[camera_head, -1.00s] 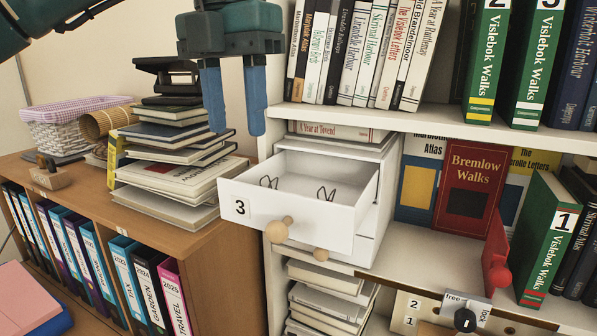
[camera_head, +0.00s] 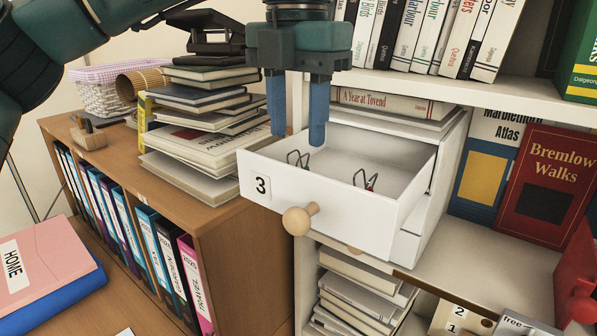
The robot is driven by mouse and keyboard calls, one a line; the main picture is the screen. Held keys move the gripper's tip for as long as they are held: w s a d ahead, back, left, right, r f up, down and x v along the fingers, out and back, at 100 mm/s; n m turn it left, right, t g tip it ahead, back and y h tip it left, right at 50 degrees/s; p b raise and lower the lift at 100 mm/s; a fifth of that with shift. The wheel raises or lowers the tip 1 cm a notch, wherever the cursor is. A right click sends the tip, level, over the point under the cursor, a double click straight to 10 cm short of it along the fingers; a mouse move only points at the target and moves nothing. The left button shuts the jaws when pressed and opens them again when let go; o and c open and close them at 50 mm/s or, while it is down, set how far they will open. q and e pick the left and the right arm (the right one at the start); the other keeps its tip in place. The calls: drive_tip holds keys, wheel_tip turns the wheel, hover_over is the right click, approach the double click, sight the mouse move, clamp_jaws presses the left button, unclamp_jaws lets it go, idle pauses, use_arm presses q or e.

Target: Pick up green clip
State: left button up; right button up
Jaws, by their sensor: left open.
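The open drawer (camera_head: 330,205) is white, labelled 3, with a round wooden knob. Two clips with thin dark wire handles are in it. I cannot tell the exact height gap. My right gripper is not in view.
The drawer unit stands in a white bookshelf (camera_head: 510,82), whose board runs close beside my gripper on the right. A stack of books (camera_head: 206,130) stands on the wooden cabinet at left. A red and black book (camera_head: 548,185) stands right of the drawers.

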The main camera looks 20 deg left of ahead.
sight(298, 153)
use_arm(q)
wheel_tip(298, 153, down, 5)
drive_tip(key=shift+s+d+f+p, duration=0.1)
drive_tip(key=shift+d+p, duration=0.05)
drive_tip(key=shift+p, duration=0.2)
clamp_jaws()
idle(0.3)
